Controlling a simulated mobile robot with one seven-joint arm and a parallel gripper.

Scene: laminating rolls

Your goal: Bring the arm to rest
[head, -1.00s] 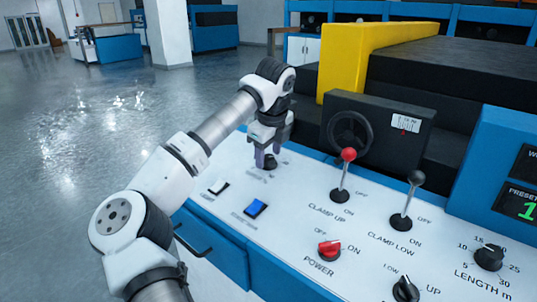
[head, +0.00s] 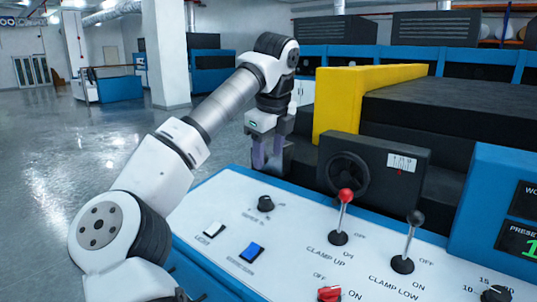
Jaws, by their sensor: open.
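My gripper (head: 267,162) is in the head view, raised above the far left edge of the white control panel (head: 290,232). Its fingers point down and are open, with nothing between them. The small black knob (head: 265,203) on the panel stands below the gripper and apart from it. My arm reaches in from the lower left and bends down at the wrist.
The panel carries a white switch (head: 214,230), a blue switch (head: 251,250), a red-topped lever (head: 345,197), a black-topped lever (head: 415,217) and a red power knob (head: 330,293). A black handwheel (head: 348,177) and yellow block (head: 338,102) stand behind. Open floor lies left.

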